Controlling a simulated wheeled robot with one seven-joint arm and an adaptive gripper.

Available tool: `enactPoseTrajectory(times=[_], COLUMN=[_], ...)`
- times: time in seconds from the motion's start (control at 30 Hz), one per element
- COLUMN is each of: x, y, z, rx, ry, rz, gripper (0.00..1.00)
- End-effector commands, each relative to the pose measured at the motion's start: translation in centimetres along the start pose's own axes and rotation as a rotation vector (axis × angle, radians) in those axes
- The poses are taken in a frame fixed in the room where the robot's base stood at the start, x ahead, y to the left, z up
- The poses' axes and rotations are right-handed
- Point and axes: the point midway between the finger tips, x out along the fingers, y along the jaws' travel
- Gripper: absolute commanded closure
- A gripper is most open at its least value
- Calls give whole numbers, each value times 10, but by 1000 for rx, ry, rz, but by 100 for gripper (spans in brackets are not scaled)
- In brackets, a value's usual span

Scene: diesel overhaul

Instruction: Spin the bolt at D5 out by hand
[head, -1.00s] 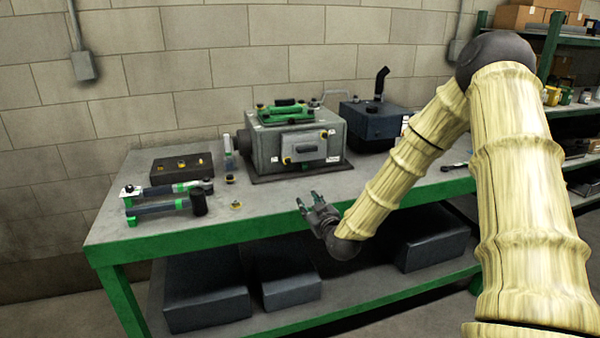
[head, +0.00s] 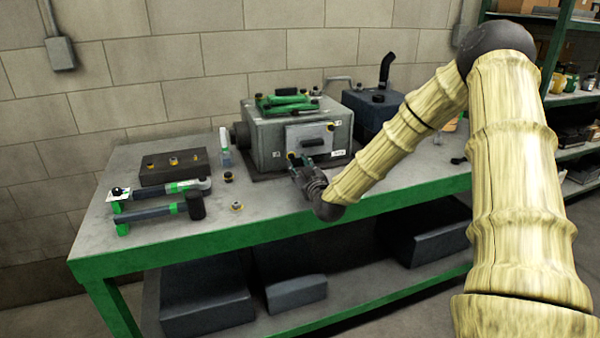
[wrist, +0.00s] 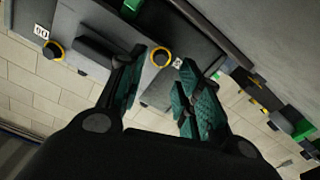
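The grey engine block (head: 262,135) stands on the bench with a light cover plate (head: 297,134) on its front. My gripper (head: 299,160) is in front of the plate's lower left part. In the wrist view the fingers of my gripper (wrist: 160,85) are spread, with nothing between them. A dark bolt head with a yellow ring (wrist: 161,56) is just beyond the fingertips, between their lines. A second yellow-ringed bolt (wrist: 53,50) is at the far left of the plate, past a dark handle (wrist: 98,52). Small labels are beside both bolts; I cannot read which is D5.
A loose bolt piece (head: 237,206) lies near the front edge. A dark blue box (head: 365,113) stands right of the engine. Bare bench (head: 260,222) is in front.

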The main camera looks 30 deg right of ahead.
Motion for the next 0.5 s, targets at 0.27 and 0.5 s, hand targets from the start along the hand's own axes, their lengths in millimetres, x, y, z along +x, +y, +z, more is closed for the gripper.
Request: enactPoseTrajectory(times=[0.27,0.5], x=[26,44], y=[-2,-3], z=[0,0], rx=[-1,0], ry=[1,0], rz=[-2,-4], gripper=[65,65])
